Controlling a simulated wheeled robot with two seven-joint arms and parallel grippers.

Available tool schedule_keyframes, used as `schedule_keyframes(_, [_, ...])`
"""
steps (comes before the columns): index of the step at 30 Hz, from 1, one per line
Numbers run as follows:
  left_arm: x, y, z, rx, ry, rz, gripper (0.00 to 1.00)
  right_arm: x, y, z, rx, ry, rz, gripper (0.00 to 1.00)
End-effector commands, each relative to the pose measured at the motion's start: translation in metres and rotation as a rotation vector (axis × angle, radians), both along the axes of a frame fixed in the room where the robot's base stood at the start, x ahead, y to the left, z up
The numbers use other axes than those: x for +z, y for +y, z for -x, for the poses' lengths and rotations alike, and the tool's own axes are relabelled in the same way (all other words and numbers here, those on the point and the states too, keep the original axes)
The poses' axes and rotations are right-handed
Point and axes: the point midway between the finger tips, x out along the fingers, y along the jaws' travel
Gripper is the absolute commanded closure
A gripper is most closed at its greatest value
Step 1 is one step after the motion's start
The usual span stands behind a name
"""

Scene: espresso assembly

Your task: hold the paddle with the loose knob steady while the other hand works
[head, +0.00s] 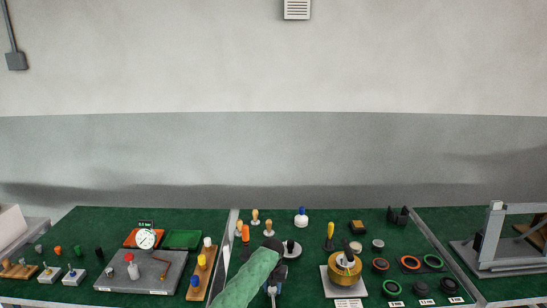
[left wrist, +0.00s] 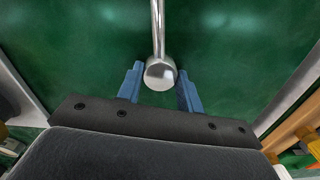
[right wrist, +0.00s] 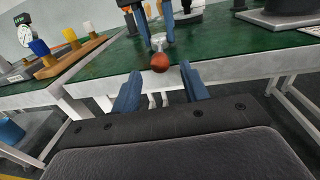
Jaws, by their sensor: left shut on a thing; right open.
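The paddle shows in the left wrist view as a bright metal rod with a round metal end (left wrist: 160,74) between the blue fingers of my left gripper (left wrist: 160,70). In the head view my left gripper (head: 273,284) is low at the front of the middle table, shut on the paddle. In the right wrist view the red-brown knob (right wrist: 160,62) sits at the near end of the paddle's metal part (right wrist: 158,42), below the left fingers. My right gripper (right wrist: 160,84) is open, the knob just beyond its fingertips. How firmly the knob is seated cannot be seen.
A brass-coloured round vessel (head: 345,272) on a pale plate stands right of my left gripper. Several dark and coloured rings (head: 410,262) lie further right. A wooden rack (head: 202,272) with coloured handles is to the left. The table's front edge lies close to the knob.

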Motion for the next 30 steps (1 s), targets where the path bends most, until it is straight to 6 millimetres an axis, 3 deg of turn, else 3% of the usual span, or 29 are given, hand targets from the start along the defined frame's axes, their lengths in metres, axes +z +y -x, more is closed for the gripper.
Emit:
schedule_keyframes(8, [0.000,0.000,0.000,0.000,0.000,0.000,1.00,0.000,-0.001,0.008,0.000,0.000,0.000,0.56])
schedule_keyframes(24, [0.000,0.000,0.000,0.000,0.000,0.000,1.00,-0.001,-0.008,0.095,0.001,0.002,0.000,0.56])
schedule_keyframes(30, [0.000,0.000,0.000,0.000,0.000,0.000,1.00,-0.001,-0.010,0.114,0.000,0.001,0.000,0.56])
